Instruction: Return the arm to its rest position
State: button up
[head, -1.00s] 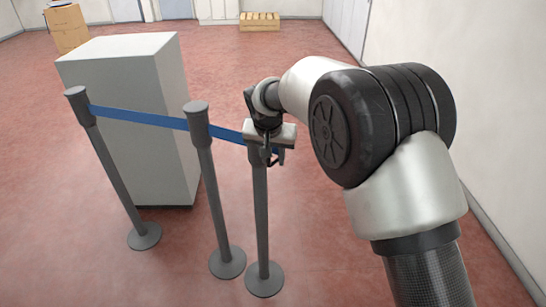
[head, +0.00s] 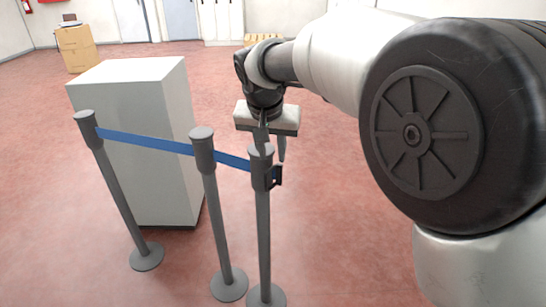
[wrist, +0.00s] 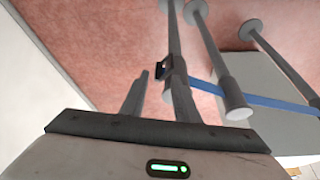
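My gripper (head: 272,152) hangs with its fingers down just above and beside the top of the right barrier post (head: 263,215). Its two fingers are apart, with nothing seen held between them. The wrist view shows the same open fingers (wrist: 158,78) near the post's head. The blue belt (head: 145,142) runs from the left post (head: 117,185) past the middle post (head: 214,210) to the right post. A dark clip (head: 277,176) sticks out from the right post's head. Whether a finger touches the post cannot be told. My arm reaches in from the right.
A tall pale grey box (head: 140,90) stands behind the belt on the left. Cardboard boxes (head: 76,48) stand at the far left, and a low wooden item (head: 262,38) is at the back, partly hidden. Red floor is open around the posts.

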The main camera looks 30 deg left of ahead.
dwell(0.5)
jog(key=d+r+m, duration=0.1)
jog(key=d+r, duration=0.2)
jog(key=d, duration=0.7)
jog(key=d+r, duration=0.3)
jog(key=d, duration=0.6)
jog(key=d+r+m, duration=0.1)
jog(key=d+r, duration=0.2)
jog(key=d, duration=0.7)
jog(key=s+d+f+m+t+h, duration=0.1)
jog(key=s+d+f, duration=0.1)
jog(key=s+d, duration=0.65)
jog(key=s+d+f+m+h, duration=0.1)
jog(key=s+d+f, duration=0.2)
jog(key=s+d, duration=0.55)
notch_tip(320, 180, up, 18)
jog(key=w+d+p, duration=0.1)
jog(key=p, duration=1.7)
jog(key=shift+d, duration=0.35)
